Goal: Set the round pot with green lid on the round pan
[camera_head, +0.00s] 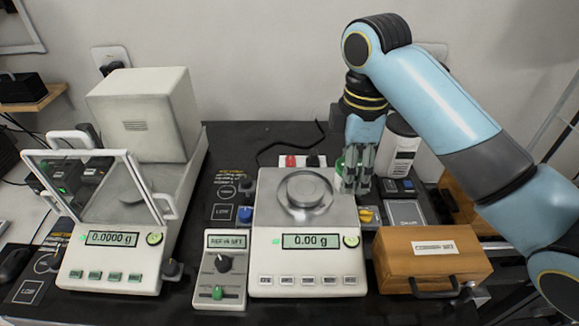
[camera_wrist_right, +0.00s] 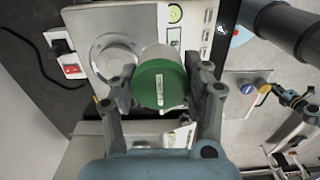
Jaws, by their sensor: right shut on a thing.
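The round pot with green lid shows in the right wrist view (camera_wrist_right: 160,84), seen from above, between my right gripper's fingers. In the head view only a bit of its green lid (camera_head: 340,166) shows past the fingers. My right gripper (camera_head: 356,186) is shut on the pot, by the right edge of the middle balance; it also shows in the right wrist view (camera_wrist_right: 162,92). The round pan (camera_head: 305,205) is a shiny grey disc with a raised round centre on that balance. In the right wrist view the pan (camera_wrist_right: 96,58) lies just left of the pot. My left gripper is out of view.
The middle balance (camera_head: 308,262) reads 0.00 g. A second balance (camera_head: 108,257) with a glass door stands at the left. A small control box (camera_head: 221,265) stands between them. A wooden case (camera_head: 431,262) sits front right. A white canister (camera_head: 399,150) stands behind the gripper.

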